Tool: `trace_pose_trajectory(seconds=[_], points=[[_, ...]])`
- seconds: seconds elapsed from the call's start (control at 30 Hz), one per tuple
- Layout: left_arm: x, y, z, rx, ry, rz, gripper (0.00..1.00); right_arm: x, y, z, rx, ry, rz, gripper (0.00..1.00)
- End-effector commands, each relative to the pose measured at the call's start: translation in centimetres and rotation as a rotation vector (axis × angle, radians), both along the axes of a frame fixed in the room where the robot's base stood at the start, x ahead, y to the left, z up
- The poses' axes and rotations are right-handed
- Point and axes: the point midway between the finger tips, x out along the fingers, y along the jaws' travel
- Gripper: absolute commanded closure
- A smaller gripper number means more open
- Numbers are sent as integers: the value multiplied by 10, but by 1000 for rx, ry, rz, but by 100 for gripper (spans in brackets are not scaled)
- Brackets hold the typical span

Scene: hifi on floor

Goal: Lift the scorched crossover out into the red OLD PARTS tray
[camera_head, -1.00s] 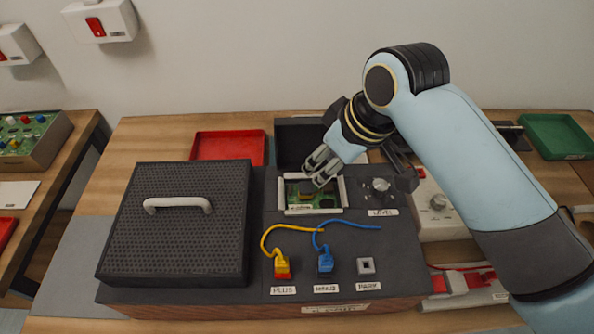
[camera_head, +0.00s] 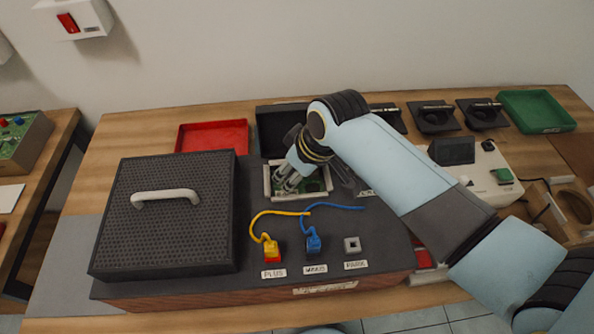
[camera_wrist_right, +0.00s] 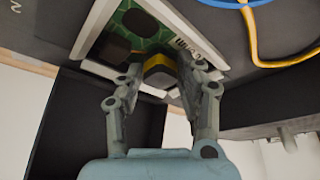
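The scorched crossover is a green board (camera_wrist_right: 147,26) with dark patches and a black-and-yellow block (camera_wrist_right: 160,75). It sits inside a pale rectangular frame (camera_head: 298,199) in the dark hi-fi box. My right gripper (camera_head: 285,187) reaches down into this bay. In the wrist view the right gripper (camera_wrist_right: 162,72) has a finger on each side of the block, close against it; whether they press on it is unclear. The arm hides part of the board in the head view. The red tray (camera_head: 212,136) is empty behind the box. My left gripper is out of view.
A perforated black cover (camera_head: 168,220) with a pale handle lies left of the bay. Yellow (camera_head: 270,247) and blue (camera_head: 313,243) plugs with wires stand in front of it. A green tray (camera_head: 537,111) is at the back right. Bare wood (camera_head: 130,137) lies left of the red tray.

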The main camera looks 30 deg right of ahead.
Motion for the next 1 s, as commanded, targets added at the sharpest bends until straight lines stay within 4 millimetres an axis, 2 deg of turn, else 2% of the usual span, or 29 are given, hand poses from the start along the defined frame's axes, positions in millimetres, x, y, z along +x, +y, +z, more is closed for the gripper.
trace_pose_trajectory(seconds=[0.1,0.37,0.77,1.0], points=[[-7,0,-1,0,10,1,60,0,0,0,0,0,0,66],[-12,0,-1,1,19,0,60,0,0,1,0,0,0,100],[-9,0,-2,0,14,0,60,1,0,6,0,-3,0,100],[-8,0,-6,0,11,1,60,2,0,38,0,-6,0,100]])
